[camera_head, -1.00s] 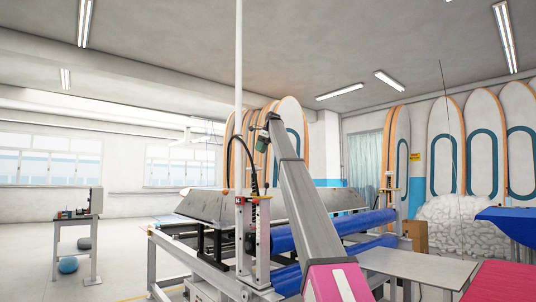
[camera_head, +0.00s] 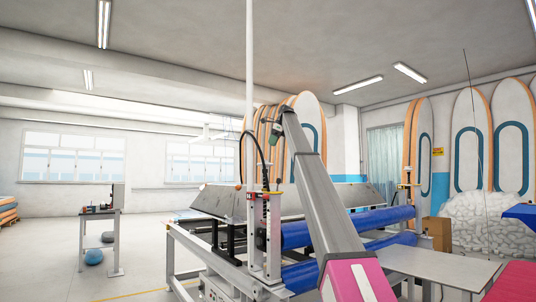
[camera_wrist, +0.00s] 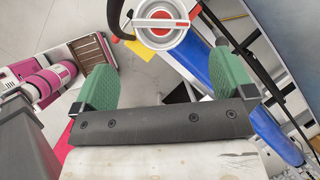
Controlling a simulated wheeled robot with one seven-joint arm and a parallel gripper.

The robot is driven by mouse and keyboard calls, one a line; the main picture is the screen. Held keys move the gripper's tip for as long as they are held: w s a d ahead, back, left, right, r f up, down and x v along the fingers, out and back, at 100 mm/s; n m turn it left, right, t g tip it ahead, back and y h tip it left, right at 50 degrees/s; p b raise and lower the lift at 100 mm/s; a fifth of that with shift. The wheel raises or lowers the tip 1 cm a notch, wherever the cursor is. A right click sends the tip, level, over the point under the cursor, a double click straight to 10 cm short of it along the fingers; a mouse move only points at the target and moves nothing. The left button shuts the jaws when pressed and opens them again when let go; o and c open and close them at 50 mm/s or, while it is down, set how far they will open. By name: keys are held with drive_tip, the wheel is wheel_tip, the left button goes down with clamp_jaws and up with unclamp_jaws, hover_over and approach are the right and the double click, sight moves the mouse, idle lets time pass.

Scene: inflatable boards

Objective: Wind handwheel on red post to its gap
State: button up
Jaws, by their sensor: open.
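In the wrist view a round handwheel (camera_wrist: 161,22) with a pale rim and a red hub is at the top centre, partly cut off by the frame edge. My gripper (camera_wrist: 160,62) is open, with its two green fingers spread wide and nothing between them. The handwheel lies beyond the fingertips, apart from them. In the head view a pale upright post with red parts (camera_head: 273,225) stands at the near end of the bench. The handwheel's gap is not clear to see.
Blue rollers (camera_head: 378,219) run along the bench frame. A grey table (camera_head: 440,262) stands at the right. A small stand (camera_head: 100,213) with a blue ball (camera_head: 94,257) is at the left, with open floor between.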

drive_tip(key=s+d+f+n+t+y, duration=0.1)
drive_tip(key=d+f+n+y, duration=0.25)
drive_tip(key=n, duration=1.35)
drive_tip(key=s+d+f+n+t+y, duration=0.15)
drive_tip(key=n+y, duration=0.35)
drive_tip(key=n, duration=1.2)
drive_tip(key=x, duration=0.7)
drive_tip(key=w+x, duration=0.1)
drive_tip(key=x, duration=0.3)
drive_tip(key=shift+d+f, duration=0.3)
drive_tip(key=shift+d, duration=0.05)
drive_tip(key=c, duration=0.6)
